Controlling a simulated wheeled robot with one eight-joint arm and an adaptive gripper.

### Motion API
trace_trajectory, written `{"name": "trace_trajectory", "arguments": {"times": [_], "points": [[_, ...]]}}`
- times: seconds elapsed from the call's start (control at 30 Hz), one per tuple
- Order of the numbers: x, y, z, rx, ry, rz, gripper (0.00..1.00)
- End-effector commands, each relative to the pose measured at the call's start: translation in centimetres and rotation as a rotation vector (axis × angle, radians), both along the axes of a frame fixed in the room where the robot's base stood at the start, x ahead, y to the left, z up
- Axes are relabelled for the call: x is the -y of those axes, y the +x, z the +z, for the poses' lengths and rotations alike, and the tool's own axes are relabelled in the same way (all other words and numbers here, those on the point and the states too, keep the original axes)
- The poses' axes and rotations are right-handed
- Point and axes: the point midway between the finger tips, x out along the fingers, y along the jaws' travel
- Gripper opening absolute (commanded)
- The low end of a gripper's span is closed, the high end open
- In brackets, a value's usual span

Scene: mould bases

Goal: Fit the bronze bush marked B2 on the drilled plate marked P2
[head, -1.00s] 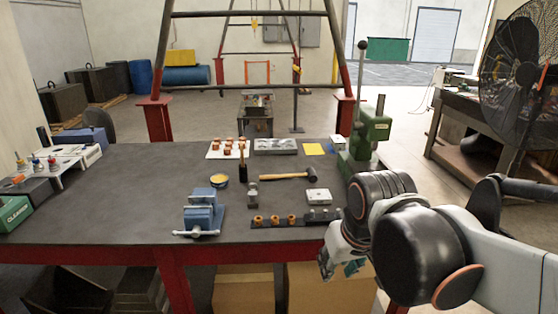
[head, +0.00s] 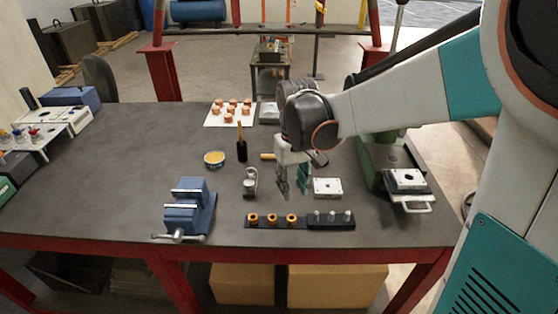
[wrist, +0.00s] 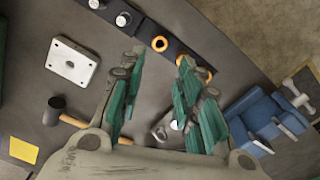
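Three bronze bushes stand in a row in a black holder at the table's front, a left one (head: 253,219), a middle one (head: 272,219) and a right one (head: 291,219). The right one also shows in the wrist view (wrist: 159,44). A pale drilled plate (head: 327,187) lies flat behind the holder, and shows in the wrist view (wrist: 72,62). Another drilled plate (head: 405,179) sits on the green press. No B2 or P2 mark is legible. My gripper (head: 292,194) is open and empty above the table, behind the holder, left of the loose plate; it also shows in the wrist view (wrist: 158,66).
The holder's right part carries metal pins (head: 332,215). A blue vise (head: 190,208) stands left. A small metal item (head: 250,184), a yellow tin (head: 214,158), a brush (head: 241,145) and a hammer (wrist: 62,112) lie nearby. Copper-coloured pieces stand on a white sheet (head: 229,122). The left-centre table is clear.

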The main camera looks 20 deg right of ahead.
Motion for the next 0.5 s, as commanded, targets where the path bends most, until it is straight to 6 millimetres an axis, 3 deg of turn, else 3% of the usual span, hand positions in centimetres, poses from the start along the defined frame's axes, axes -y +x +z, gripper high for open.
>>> {"name": "trace_trajectory", "arguments": {"times": [0.5], "points": [[0.0, 0.0, -9.3, 0.002, 0.0, 0.0, 0.32]]}}
